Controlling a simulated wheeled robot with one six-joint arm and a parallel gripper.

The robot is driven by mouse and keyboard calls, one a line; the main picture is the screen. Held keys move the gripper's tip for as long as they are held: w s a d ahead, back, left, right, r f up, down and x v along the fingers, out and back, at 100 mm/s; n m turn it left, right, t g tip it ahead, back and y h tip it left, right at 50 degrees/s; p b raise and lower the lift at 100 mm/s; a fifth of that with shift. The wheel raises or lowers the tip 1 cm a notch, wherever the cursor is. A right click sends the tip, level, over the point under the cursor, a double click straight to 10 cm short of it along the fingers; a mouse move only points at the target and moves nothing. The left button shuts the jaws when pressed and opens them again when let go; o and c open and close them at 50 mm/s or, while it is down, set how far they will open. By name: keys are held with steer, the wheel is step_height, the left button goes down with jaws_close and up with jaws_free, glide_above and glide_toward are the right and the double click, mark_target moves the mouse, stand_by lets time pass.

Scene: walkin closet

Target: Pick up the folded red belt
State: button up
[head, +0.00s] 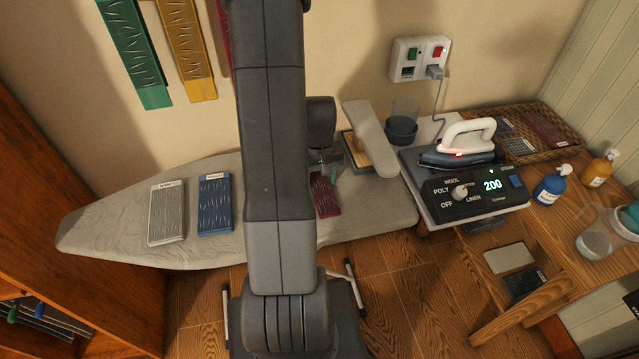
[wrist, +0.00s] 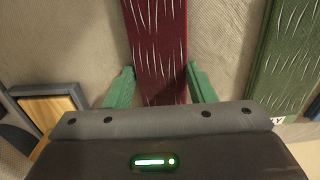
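The folded red belt (head: 325,196) is dark red with pale flecks and lies on the ironing board, partly hidden behind my arm in the head view. In the wrist view the red belt (wrist: 158,45) runs from the top edge down to the gripper body. My gripper (wrist: 161,84) has its green fingers on either side of the belt, with a small gap on the left and the right finger very close to the belt's edge. The gripper is also at the board in the head view (head: 325,160), mostly hidden.
A grey folded piece (head: 167,212) and a blue one (head: 215,204) lie left on the board (head: 110,226). A green one (wrist: 282,60) lies right of the belt in the wrist view. The iron (head: 462,145), its control box (head: 478,195) and bottles (head: 551,184) stand to the right.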

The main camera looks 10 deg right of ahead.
steer(key=shift+c, duration=1.2)
